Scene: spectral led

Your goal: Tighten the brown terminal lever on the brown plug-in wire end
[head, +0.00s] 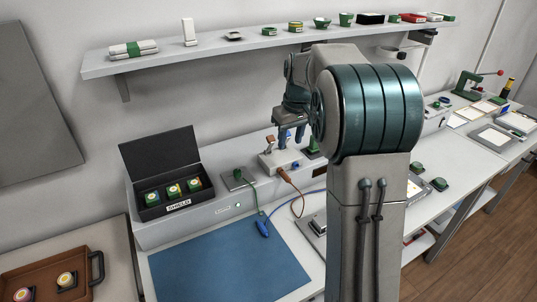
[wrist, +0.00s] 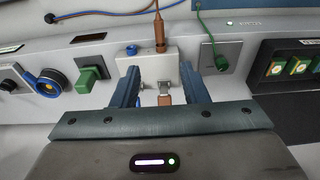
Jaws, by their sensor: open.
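The pale terminal block (head: 270,165) stands on the grey bench ledge; it also shows in the wrist view (wrist: 154,66). The brown plug-in wire end (wrist: 159,42) sits at the block's front face, its cable running away; it shows in the head view too (head: 285,177). The brown terminal lever (wrist: 165,93) stands on the block between my fingers, with a gap to each; it also shows in the head view (head: 269,143). My gripper (wrist: 160,72) is open, its fingers astride the lever. A blue port (wrist: 132,50) is beside the brown plug. The blue lever is mostly hidden.
A loose blue wire end (head: 262,228) lies by the blue mat (head: 215,275). A green-wired plate (head: 237,179) and an open black box (head: 165,175) stand left of the block. A green button (wrist: 88,78) is close by. A shelf (head: 220,48) hangs above.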

